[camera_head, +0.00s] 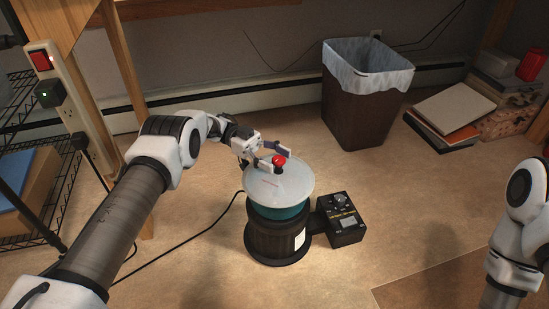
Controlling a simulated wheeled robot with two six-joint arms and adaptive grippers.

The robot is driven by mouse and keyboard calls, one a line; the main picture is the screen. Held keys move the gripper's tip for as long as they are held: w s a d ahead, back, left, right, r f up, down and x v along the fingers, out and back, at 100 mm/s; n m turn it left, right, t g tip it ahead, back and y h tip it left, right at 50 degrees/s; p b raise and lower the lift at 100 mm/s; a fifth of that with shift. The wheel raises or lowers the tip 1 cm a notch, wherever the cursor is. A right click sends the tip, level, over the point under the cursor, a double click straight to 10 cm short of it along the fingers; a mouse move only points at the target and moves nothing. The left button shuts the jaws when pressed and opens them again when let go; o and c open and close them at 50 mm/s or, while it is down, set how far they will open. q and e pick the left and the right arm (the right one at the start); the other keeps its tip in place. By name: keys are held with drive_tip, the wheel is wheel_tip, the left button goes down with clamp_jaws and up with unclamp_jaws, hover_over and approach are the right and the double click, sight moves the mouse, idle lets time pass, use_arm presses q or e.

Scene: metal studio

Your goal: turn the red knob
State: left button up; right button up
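The red knob (279,161) sits on top of the pale round disc (280,185) of a device with a teal and black base. My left gripper (276,158) is at the knob, with its fingers apart on either side of it. One finger is at the knob's near left and the other is behind and to its right. Whether the fingers touch the knob is too small to tell. My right arm (523,215) is at the right edge of the view, and its gripper is not seen.
A black control box (341,219) with a dial stands to the right of the base. A brown bin (362,105) with a white liner stands behind. Books (450,115) lie at the back right. A power strip (70,95) and wire shelf are at left. Floor in front is clear.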

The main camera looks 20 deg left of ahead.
sight(275, 157)
use_arm(q)
wheel_tip(275, 157, up, 10)
idle(0.6)
